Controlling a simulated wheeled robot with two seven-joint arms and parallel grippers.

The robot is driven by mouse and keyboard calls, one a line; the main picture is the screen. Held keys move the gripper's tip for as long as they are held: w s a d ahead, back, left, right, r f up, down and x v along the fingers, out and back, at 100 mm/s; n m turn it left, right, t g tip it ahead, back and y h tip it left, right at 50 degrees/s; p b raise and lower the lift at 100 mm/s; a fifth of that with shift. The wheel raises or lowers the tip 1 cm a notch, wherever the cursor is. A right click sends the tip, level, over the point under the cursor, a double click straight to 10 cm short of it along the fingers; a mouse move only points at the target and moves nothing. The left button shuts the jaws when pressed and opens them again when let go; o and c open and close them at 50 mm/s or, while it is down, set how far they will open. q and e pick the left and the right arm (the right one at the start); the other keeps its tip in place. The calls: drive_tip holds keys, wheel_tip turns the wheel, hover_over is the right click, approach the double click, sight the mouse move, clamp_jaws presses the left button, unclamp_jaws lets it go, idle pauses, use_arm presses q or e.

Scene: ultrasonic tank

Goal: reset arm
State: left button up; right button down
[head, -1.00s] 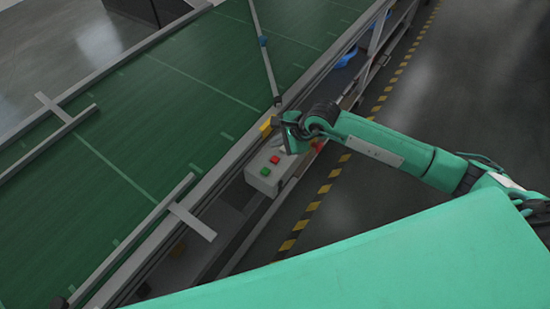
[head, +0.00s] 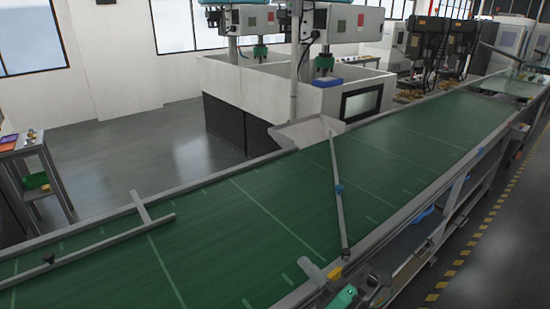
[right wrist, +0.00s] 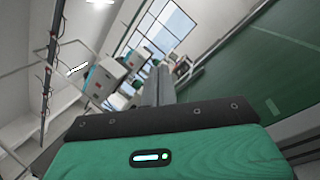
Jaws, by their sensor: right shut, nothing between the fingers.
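My right gripper (head: 343,298) shows only as a small teal piece at the bottom edge of the head view, by the near rail of the conveyor. In the right wrist view its teal housing and dark palm fill the bottom, and its grey fingers (right wrist: 160,85) are shut together with nothing between them. The fingers point toward the far windows and machines. My left gripper is in neither view. Most of my right arm is out of the head view.
A long green conveyor (head: 255,215) with grey rails crosses the head view. A thin slanted bar (head: 338,195) spans it. White machines (head: 260,85) stand behind it, and a small table (head: 30,150) stands at left. Floor with yellow-black tape (head: 470,240) is clear at right.

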drive_tip(key=d+m+t+h, duration=0.5)
drive_tip(key=d+m+h, duration=0.15)
drive_tip(key=m, duration=0.55)
drive_tip(key=s+d+f+m+g+h, duration=0.65)
drive_tip(key=d+f+m+h, duration=0.4)
drive_tip(key=m, duration=0.55)
drive_tip(key=s+a+f+m+g+y, duration=0.1)
drive_tip(key=s+f+m+g, duration=0.2)
drive_tip(key=s+f+g, duration=0.45)
drive_tip(key=s+a+f+m+g+y, duration=0.1)
drive_tip(key=s+f+m+g+y, duration=0.2)
drive_tip(key=s, duration=0.8)
wheel_tip(320, 180, down, 33)
drive_tip(key=g+h, duration=0.1)
drive_tip(key=s+d+f, duration=0.2)
drive_tip(key=s+f, duration=0.7)
drive_tip(key=s+d+f+g, duration=0.1)
drive_tip(key=s+f, duration=0.8)
drive_tip(key=s, duration=0.1)
drive_tip(key=shift+d+f, duration=0.15)
drive_tip(key=shift+d, duration=0.25)
drive_tip(key=shift+s, duration=0.1)
